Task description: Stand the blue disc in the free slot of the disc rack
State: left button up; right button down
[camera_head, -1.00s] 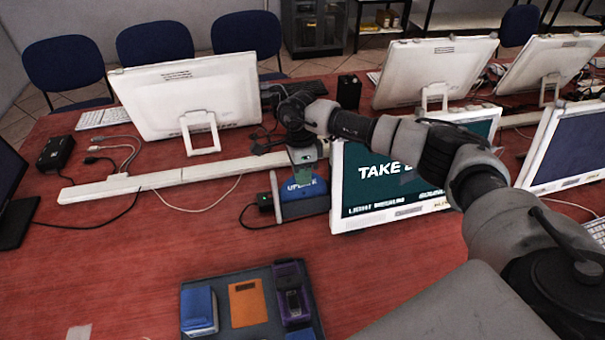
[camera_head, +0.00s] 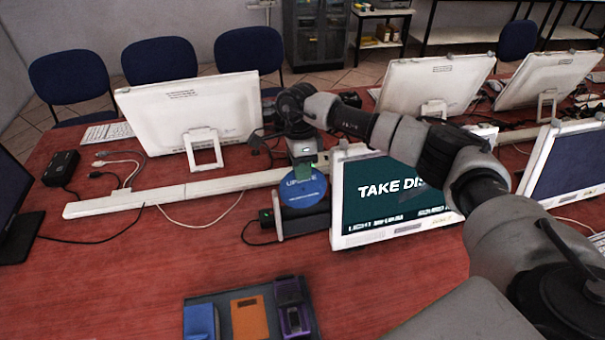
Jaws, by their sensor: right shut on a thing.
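The blue disc (camera_head: 303,192) stands upright with its lettered face toward me, just left of the lit monitor. My right gripper (camera_head: 304,168) is shut on its top edge from above. A low black box (camera_head: 306,220) with a pale upright plate at its left end lies directly below the disc. The disc's lower edge shows above or in front of it; I cannot tell whether they touch. I cannot make out a disc rack with a free slot for sure. My left gripper is not in view.
The monitor (camera_head: 392,192) reading "TAKE DIS..." stands close right of the disc. A white bar (camera_head: 150,197) and cables lie to the left. A dark tray (camera_head: 222,304) with blue, orange and purple items is at the front. The red table between is clear.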

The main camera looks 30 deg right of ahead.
jog(key=p+v, duration=0.2)
jog(key=v, duration=0.4)
dwell(0.4)
